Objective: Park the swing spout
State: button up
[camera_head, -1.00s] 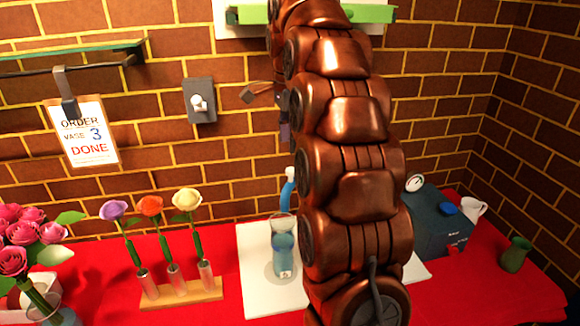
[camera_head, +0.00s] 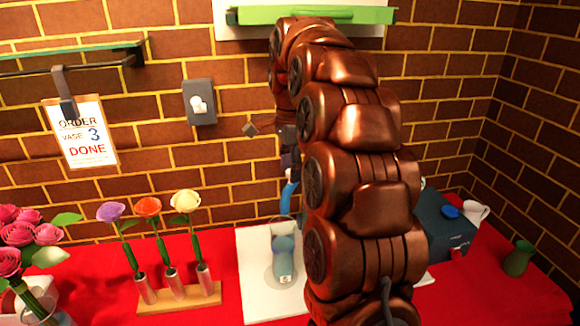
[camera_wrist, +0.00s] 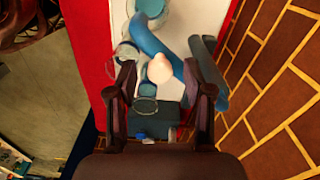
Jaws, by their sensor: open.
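The swing spout, a blue curved pipe (camera_wrist: 152,42), shows in the wrist view, with a pale rounded knob (camera_wrist: 159,68) between my fingers. In the head view a short piece of the blue pipe (camera_head: 288,194) shows just below my gripper (camera_head: 289,160). My gripper (camera_wrist: 162,72) is open, its fingers on either side of the knob; I cannot tell whether they touch anything. A clear vase with blue contents (camera_head: 284,262) stands on the white mat (camera_head: 256,290) below the spout. My arm hides much of the station.
A blue box (camera_head: 440,222) stands right of my arm, with a white mug (camera_head: 474,212) and green vase (camera_head: 517,258) beyond it. A wooden rack (camera_head: 182,298) holds three flowers at left. The brick wall (camera_wrist: 268,85) is close beside my gripper.

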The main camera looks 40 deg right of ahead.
jog(key=shift+f, duration=0.1)
jog(key=shift+c, duration=0.4)
grip_shut()
